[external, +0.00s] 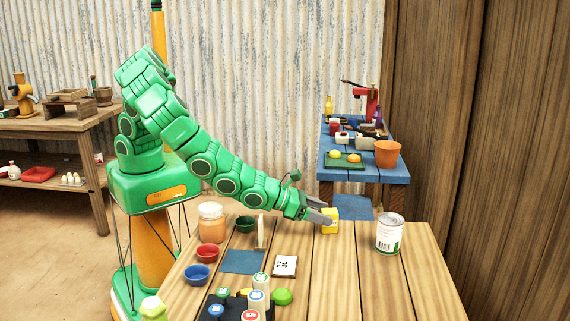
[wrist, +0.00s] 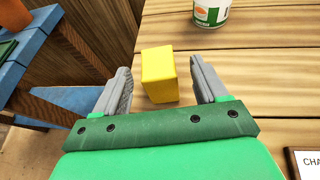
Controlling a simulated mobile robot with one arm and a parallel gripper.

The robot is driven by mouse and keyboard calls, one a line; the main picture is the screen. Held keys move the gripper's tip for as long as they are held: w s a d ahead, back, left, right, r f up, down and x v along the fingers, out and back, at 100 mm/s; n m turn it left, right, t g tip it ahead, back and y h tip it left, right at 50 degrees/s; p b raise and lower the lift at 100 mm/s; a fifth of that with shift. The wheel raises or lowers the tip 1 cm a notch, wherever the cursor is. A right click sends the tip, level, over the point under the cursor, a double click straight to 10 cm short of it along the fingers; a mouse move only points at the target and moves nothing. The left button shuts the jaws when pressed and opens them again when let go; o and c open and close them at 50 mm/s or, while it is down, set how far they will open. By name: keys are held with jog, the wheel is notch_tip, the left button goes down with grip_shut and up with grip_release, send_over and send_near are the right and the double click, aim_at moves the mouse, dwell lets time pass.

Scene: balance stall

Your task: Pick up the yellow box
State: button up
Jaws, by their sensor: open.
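The yellow box (external: 329,222) stands on the wooden table near its far edge. In the wrist view the yellow box (wrist: 160,75) is upright, between and slightly beyond the fingertips. My gripper (external: 322,216) is open, its grey fingers reaching to the box from the left in the external view. In the wrist view my gripper (wrist: 162,84) has one finger on each side of the box, with gaps showing on both sides. Part of the box's left side is hidden by a finger in the external view.
A white and green can (external: 389,235) stands right of the box, also in the wrist view (wrist: 211,12). A number card (external: 285,265), bowls (external: 207,252), a jar (external: 211,222) and several capped weights (external: 258,298) lie nearer. A blue table (external: 345,171) stands behind.

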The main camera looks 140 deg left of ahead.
aim_at(335, 217)
jog(key=x, duration=0.4)
jog(key=shift+s+f, duration=0.15)
jog(key=shift+f, duration=0.1)
jog(key=shift+w+a+f, duration=0.1)
jog(key=shift+w+a, duration=0.2)
jog(key=c, duration=1.1)
